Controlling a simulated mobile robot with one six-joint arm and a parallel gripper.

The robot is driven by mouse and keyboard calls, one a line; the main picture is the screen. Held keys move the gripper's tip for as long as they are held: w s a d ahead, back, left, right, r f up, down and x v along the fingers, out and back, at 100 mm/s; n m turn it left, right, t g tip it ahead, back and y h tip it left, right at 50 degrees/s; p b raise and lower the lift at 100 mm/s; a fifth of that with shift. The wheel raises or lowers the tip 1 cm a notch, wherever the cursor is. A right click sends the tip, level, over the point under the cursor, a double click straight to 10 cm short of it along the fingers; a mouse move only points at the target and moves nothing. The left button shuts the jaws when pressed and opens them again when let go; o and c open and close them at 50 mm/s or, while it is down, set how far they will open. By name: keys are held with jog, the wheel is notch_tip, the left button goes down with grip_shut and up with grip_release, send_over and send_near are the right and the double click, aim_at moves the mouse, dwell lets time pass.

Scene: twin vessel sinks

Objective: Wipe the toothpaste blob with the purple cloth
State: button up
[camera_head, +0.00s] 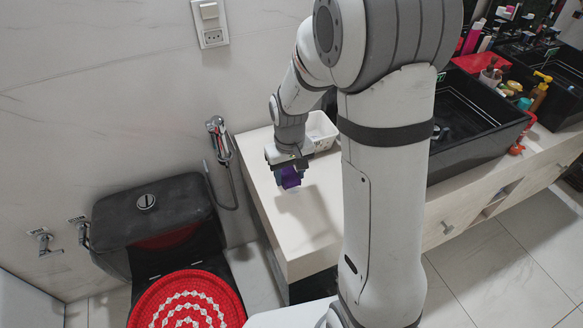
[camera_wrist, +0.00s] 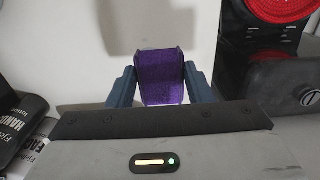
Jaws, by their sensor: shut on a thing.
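My gripper (camera_head: 291,178) is shut on the purple cloth (camera_head: 290,179), above the left end of the white countertop (camera_head: 312,218). The cloth hangs between the fingers, close to the surface; I cannot tell whether it touches. In the wrist view, the cloth (camera_wrist: 160,78) sits between the two blue-grey fingers of my gripper (camera_wrist: 160,85). A faint pale patch shows on the counter just below the cloth in the head view, but I cannot tell whether it is the toothpaste blob. No blob shows clearly in either view.
A white basket (camera_head: 321,130) stands on the counter behind my gripper. A black vessel sink (camera_head: 462,122) is to the right, with bottles beyond it. The black toilet (camera_head: 150,215) with a red lid cover (camera_head: 188,300) is left. The counter's front left is clear.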

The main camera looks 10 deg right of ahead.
aim_at(290, 194)
notch_tip(290, 194, down, 6)
jog(key=b, duration=0.3)
jog(key=shift+s+r, duration=0.1)
jog(key=shift+r, duration=0.15)
jog(key=shift+d+r, duration=0.2)
jog(key=shift+d, duration=0.1)
jog(key=shift+c, duration=0.3)
jog(key=shift+w+d, duration=0.2)
jog(key=shift+d, duration=0.55)
jog(key=shift+w+d, duration=0.2)
jog(key=shift+d, duration=0.55)
jog(key=shift+s+a+f, duration=0.1)
jog(key=shift+s+a, duration=0.05)
jog(key=shift+a, duration=0.6)
jog(key=shift+s+a, duration=0.15)
jog(key=shift+a, duration=0.55)
jog(key=shift+a+r, duration=0.2)
jog(key=shift+a, duration=0.1)
notch_tip(290, 194, up, 4)
jog(key=p, duration=0.3)
jog(key=shift+a+r, duration=0.1)
jog(key=shift+r+p, duration=1.35)
jog(key=shift+r, duration=0.5)
